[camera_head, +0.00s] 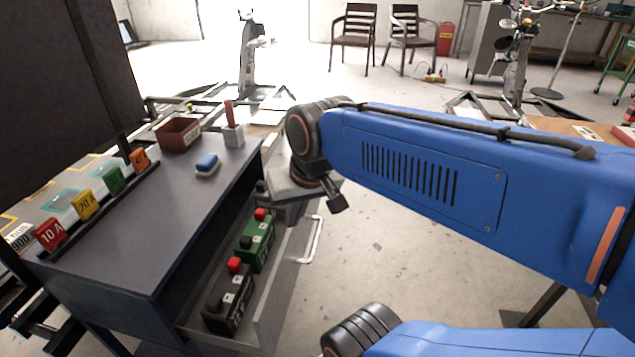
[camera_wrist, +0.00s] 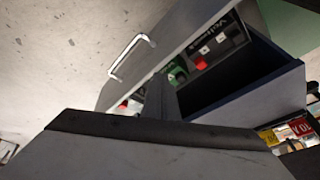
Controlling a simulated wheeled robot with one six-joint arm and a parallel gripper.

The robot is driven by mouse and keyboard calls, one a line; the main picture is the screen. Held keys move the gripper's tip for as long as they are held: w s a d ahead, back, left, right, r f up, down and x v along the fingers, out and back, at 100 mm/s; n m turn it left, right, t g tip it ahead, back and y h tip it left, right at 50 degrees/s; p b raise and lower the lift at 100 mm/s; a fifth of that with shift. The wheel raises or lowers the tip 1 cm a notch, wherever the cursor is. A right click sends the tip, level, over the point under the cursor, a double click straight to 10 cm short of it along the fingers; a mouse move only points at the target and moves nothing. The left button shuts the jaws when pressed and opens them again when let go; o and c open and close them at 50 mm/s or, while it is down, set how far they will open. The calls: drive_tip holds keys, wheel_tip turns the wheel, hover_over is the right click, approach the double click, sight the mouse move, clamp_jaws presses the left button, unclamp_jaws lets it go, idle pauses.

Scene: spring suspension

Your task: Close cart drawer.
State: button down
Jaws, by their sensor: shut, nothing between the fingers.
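The cart drawer is pulled out from the right side of the grey cart (camera_head: 175,225). Its front panel (camera_head: 272,300) stands clear of the cart, with a pale bar handle (camera_head: 313,240). The drawer holds a black battery (camera_head: 228,305), a green battery (camera_head: 257,245) and a darker one behind. In the wrist view the drawer front (camera_wrist: 180,35) and handle (camera_wrist: 130,55) show at an angle. My gripper (camera_head: 337,204) is shut and empty, close to the drawer's far end. It also shows in the wrist view (camera_wrist: 160,92), overlapping the drawer; contact cannot be told.
On the cart top are a blue-and-white block (camera_head: 207,166), a brown bin (camera_head: 179,135), a grey holder (camera_head: 234,136) and several coloured tags (camera_head: 85,205). A dark cabinet (camera_head: 60,75) stands at left. Bare floor (camera_head: 385,255) lies right of the drawer.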

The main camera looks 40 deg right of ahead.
drive_tip(key=w+d+r+m+y, duration=0.1)
drive_tip(key=w+d+m, duration=0.3)
drive_tip(key=d+m, duration=0.5)
drive_tip(key=w+d+r+m+y, duration=0.1)
drive_tip(key=w+d+m, duration=0.3)
drive_tip(key=d+m, duration=0.5)
drive_tip(key=w+d+r+m+y, duration=0.1)
drive_tip(key=w+d+m, duration=0.3)
drive_tip(key=d+m, duration=0.5)
drive_tip(key=w+a+f+n, duration=0.2)
drive_tip(key=w+f, duration=0.4)
drive_tip(key=f, duration=0.3)
drive_tip(key=shift+a+f+g, duration=0.2)
drive_tip(key=shift+a+g, duration=0.05)
drive_tip(key=shift+g, duration=0.15)
drive_tip(key=shift+w, duration=0.2)
drive_tip(key=w+a, duration=1)
drive_tip(key=w, duration=0.3)
drive_tip(key=shift+a, duration=0.2)
